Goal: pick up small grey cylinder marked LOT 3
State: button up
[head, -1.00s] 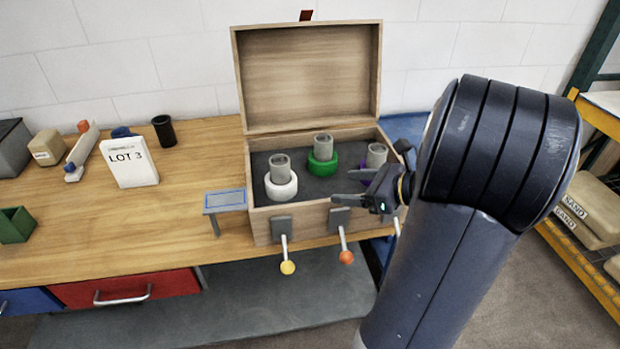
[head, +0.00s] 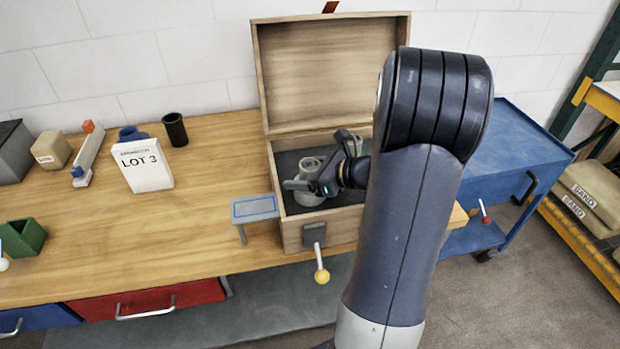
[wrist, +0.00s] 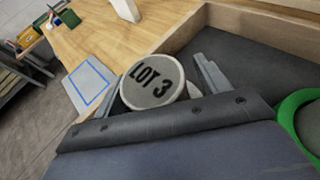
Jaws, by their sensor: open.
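The small grey cylinder marked LOT 3 (wrist: 153,84) shows its round top face in the wrist view, with the black lettering readable. In the wrist view the cylinder top lies between the two grey fingers of my gripper (wrist: 160,86). Contact between fingers and cylinder cannot be told.
A green ring (wrist: 290,112) lies at the right in the wrist view. The box's raised lid (head: 318,75) stands behind. A small blue-edged stand (head: 255,208) is at the box's left. A LOT 3 card (head: 142,166) stands on the bench. A yellow-knobbed lever (head: 321,268) hangs in front.

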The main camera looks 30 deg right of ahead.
jog(key=shift+c, duration=0.4)
jog(key=c, duration=1.3)
jog(key=shift+r, duration=0.15)
